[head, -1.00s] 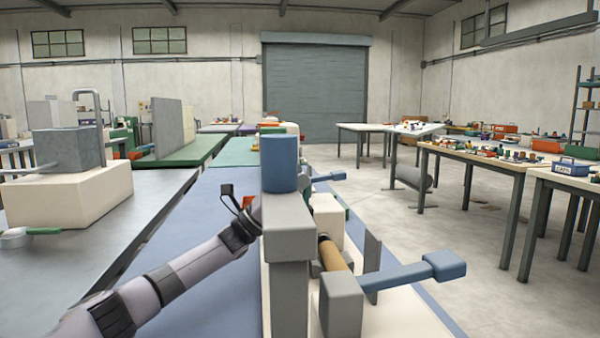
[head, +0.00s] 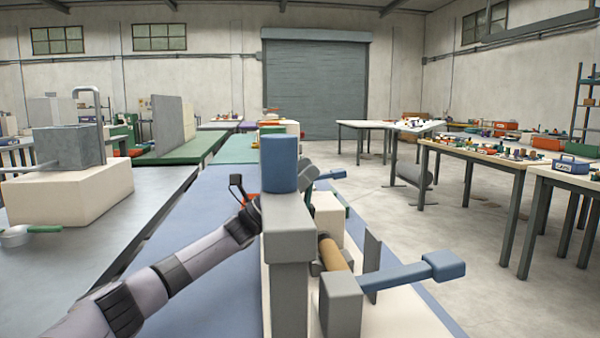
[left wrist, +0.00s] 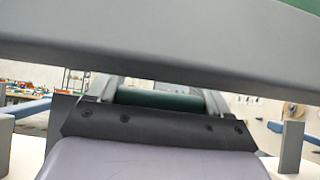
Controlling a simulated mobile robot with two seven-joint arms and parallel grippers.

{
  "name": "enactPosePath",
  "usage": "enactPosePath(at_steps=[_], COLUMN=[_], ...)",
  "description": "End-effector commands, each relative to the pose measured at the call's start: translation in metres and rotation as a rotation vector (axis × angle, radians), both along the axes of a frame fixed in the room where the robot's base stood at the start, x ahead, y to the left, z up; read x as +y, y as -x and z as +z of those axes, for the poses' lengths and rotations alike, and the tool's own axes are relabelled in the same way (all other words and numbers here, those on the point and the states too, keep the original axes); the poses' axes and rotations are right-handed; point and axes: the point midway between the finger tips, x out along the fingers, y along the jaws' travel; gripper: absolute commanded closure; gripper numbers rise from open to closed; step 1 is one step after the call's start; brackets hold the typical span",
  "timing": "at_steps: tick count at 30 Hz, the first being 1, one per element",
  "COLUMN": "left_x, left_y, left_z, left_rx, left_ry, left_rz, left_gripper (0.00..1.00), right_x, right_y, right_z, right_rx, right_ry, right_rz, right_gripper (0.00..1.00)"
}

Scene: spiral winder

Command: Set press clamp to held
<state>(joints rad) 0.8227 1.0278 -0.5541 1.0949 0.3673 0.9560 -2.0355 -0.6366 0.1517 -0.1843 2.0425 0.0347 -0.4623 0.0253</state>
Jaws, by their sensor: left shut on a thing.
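The winder (head: 288,245) stands in the middle of the head view, with a grey post topped by a grey block and a blue upright cylinder (head: 279,164). A tan roll (head: 333,255) lies low behind the front grey block, and a blue crank (head: 410,272) reaches right. I cannot tell which part is the press clamp. My left gripper (head: 243,193), with orange and dark parts, is just left of the blue cylinder, partly hidden behind the post. The left wrist view shows a grey bar (left wrist: 200,40) close across the top and a dark green roller-like part (left wrist: 160,98). My right gripper is not in view.
A second blue handle (head: 327,175) sticks out right behind the post. A grey bench (head: 90,235) with a cream block (head: 70,195) stands left. Tables with small items (head: 480,155) stand at the right. The floor between is open.

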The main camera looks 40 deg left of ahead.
Motion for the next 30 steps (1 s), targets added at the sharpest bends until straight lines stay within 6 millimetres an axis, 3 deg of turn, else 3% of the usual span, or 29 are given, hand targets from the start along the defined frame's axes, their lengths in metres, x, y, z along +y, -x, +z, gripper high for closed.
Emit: enactPosePath(at_steps=[9,22,23,24,25,30], left_x=[-0.017,-0.02,-0.02,-0.019,-0.019,-0.019], left_y=[-0.02,-0.024,-0.024,-0.024,-0.024,-0.024], left_z=[-0.001,-0.004,-0.004,-0.004,-0.004,-0.004], left_rx=[0.134,0.162,0.162,0.162,0.162,0.162], left_ry=[-0.108,-0.13,-0.13,-0.13,-0.129,-0.129], left_rz=[-0.001,0.001,0.001,0.001,0.001,0.001], left_gripper=[0.76,0.76,0.18,0.05,0.0,0.0], right_x=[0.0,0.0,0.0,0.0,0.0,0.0], right_y=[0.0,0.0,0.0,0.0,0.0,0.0], right_z=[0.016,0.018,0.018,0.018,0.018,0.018], right_rx=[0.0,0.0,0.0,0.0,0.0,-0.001], right_ry=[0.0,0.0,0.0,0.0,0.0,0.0], right_rz=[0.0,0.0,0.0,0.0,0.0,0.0], right_gripper=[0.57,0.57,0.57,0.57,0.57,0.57])
